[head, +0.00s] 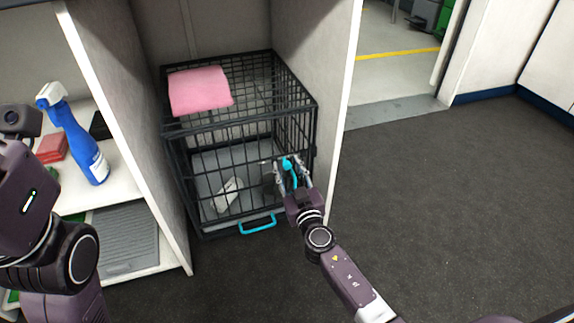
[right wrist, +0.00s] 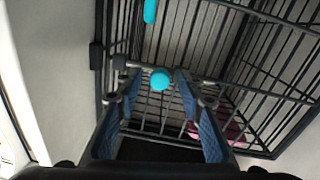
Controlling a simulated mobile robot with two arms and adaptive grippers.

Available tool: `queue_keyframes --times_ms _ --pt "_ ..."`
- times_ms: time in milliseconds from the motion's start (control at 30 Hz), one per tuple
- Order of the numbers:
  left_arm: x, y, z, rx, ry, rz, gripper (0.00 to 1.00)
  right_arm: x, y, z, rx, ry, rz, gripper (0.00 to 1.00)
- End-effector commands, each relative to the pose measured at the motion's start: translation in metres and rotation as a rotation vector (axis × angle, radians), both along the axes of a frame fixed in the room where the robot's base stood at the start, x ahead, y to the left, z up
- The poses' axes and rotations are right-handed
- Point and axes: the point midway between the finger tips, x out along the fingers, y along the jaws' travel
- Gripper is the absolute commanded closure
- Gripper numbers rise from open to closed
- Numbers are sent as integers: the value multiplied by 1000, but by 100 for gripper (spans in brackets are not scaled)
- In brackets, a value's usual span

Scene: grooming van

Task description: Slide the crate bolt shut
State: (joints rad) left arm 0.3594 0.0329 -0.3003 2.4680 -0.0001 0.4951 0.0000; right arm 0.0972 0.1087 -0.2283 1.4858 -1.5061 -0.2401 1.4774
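The black wire crate (head: 215,124) stands in a bay between two pale panels. Its front looks closed, though I cannot tell for sure. The bolt's round teal knob (head: 287,163) is at the right side of the crate front. My right gripper (head: 287,167) is open at the knob, with a finger on each side. In the right wrist view, the knob (right wrist: 160,80) shows between the two open fingers (right wrist: 157,88), with gaps on both sides. The bolt's rod and catch are mostly hidden. My left arm shows at the left edge, but its fingers are not in view.
A pink folded cloth (head: 200,90) lies on the crate top. A teal handle (head: 258,225) sits low on the crate front. A blue spray bottle (head: 78,140) and a red block (head: 51,148) stand on the left shelf. The dark floor (head: 450,210) at right is clear.

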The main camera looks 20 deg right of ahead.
Motion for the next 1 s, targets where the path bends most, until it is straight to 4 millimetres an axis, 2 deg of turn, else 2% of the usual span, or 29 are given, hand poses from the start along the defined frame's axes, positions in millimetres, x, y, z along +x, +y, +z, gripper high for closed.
queue_keyframes --times_ms 167,467,767,1000 --pt "-1 0 0 1 -4 1 100 13 0 0 0 0 0 65" --pt "-1 0 0 1 -3 0 100 15 0 -1 0 1 0 66" --pt "-1 0 0 1 -3 0 100 15 -1 -1 0 1 0 99" --pt "-1 0 0 1 -3 0 100 15 -1 -1 0 1 0 100"
